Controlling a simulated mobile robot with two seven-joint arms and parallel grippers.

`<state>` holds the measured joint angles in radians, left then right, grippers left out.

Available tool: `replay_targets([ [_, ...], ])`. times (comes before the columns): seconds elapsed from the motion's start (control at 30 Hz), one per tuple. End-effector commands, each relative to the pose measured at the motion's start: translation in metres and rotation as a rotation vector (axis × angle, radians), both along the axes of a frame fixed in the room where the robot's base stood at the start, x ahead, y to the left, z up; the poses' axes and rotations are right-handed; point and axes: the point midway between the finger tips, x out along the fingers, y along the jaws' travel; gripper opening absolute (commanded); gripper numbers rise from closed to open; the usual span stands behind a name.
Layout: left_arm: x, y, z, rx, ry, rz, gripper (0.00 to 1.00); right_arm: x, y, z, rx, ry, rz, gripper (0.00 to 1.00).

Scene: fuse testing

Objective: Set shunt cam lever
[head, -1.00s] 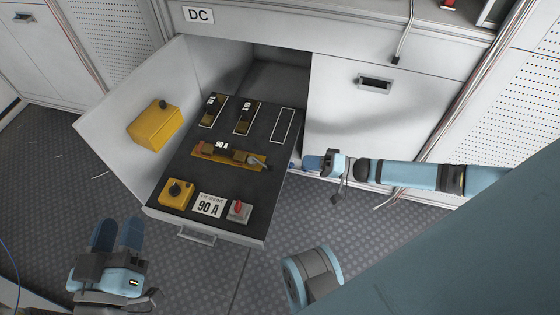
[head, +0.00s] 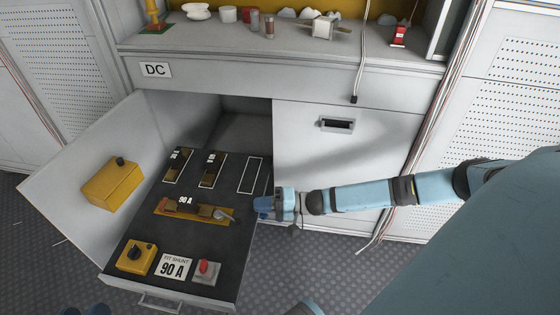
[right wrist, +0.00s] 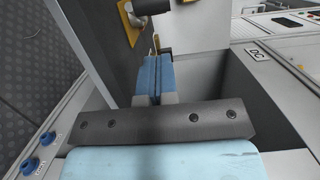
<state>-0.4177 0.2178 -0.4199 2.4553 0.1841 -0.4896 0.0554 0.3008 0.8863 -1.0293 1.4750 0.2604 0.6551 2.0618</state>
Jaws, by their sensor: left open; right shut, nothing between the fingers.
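My right gripper (head: 262,207) reaches in from the right, shut and empty, beside the drawer's right edge and apart from the lever. In the right wrist view its blue fingers (right wrist: 153,75) are together, just below a dark handle end (right wrist: 152,6) by a brass plate (right wrist: 131,22).
On the panel's front are a yellow knob box (head: 136,258), a FIT SHUNT 90 A card (head: 174,267) and a red switch (head: 207,270). Brass shunts (head: 180,165) lie behind. A yellow box (head: 113,185) is on the left door. Small items line the shelf (head: 285,45).

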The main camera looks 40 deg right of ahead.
Motion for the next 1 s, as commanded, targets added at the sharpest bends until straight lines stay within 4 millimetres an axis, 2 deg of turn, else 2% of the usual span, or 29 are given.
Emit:
replay_targets([
  [0.1, 0.000, -0.001, -0.012, 0.015, 0.024, -0.010, 0.43, -0.003, 0.020, -0.003, 0.002, 0.001, 0.001, 0.00],
  [0.3, 0.001, 0.000, -0.015, 0.032, 0.023, -0.015, 0.43, -0.005, 0.037, -0.001, 0.000, 0.000, 0.000, 0.00],
  [0.73, 0.001, 0.000, -0.014, 0.036, 0.022, -0.016, 0.43, -0.006, 0.040, 0.000, -0.001, 0.001, -0.002, 0.00],
  [1.0, 0.000, 0.000, -0.006, 0.018, 0.021, -0.011, 0.43, -0.008, 0.043, 0.001, 0.000, 0.001, -0.039, 0.00],
])
